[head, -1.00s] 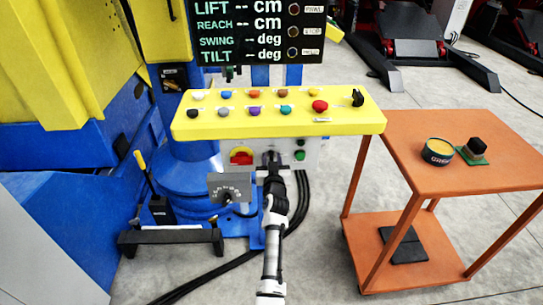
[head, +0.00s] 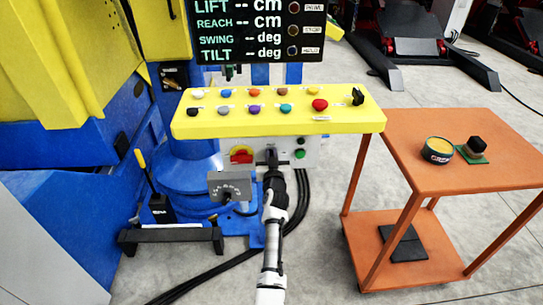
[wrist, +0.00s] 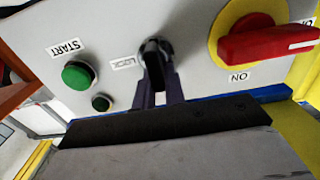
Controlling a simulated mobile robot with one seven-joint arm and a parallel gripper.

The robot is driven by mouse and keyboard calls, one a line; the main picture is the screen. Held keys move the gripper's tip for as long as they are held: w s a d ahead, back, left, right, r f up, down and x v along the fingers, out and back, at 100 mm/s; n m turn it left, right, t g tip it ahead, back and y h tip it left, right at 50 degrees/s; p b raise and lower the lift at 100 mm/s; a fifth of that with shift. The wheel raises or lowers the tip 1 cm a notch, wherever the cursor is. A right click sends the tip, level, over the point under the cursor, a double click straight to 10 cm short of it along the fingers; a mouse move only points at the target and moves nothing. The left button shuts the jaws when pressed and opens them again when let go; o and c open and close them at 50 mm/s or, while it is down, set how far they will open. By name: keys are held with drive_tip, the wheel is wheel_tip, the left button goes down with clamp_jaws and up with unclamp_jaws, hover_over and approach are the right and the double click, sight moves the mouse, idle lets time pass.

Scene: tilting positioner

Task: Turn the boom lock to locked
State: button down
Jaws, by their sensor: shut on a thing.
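The boom lock is a small dark knob (wrist: 152,52) on the grey panel, beside a label that seems to read LOCK, in the wrist view. My gripper (wrist: 158,82) has its two dark fingers closed on the knob's lever, one on each side. In the head view my gripper (head: 272,166) reaches the panel below the yellow console, and it hides most of the knob. The wrist view is turned over, so the lettering is upside down. I cannot tell from the label which position the lock is in.
A red rotary switch (wrist: 268,42) on a yellow plate sits close on one side of the knob. The yellow console (head: 280,125) overhangs. An orange cart (head: 470,180) stands right.

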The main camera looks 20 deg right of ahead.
drive_tip(key=shift+m, duration=0.3)
drive_tip(key=shift+s+d+f+m+b, duration=0.1)
drive_tip(key=shift+d+f+m+b, duration=0.25)
drive_tip(key=shift+m, duration=2.55)
drive_tip(key=shift+s+d+f+m+b, duration=0.1)
drive_tip(key=shift+d+f+m+b, duration=0.3)
drive_tip(key=shift+m, duration=2.5)
drive_tip(key=shift+s+d+f+m+b, duration=0.2)
drive_tip(key=shift+m+b, duration=0.3)
drive_tip(key=shift+m, duration=2.4)
drive_tip(key=shift+w, duration=0.15)
drive_tip(key=c, duration=1.5)
unclamp_jaws()
drive_tip(key=shift+o, duration=0.2)
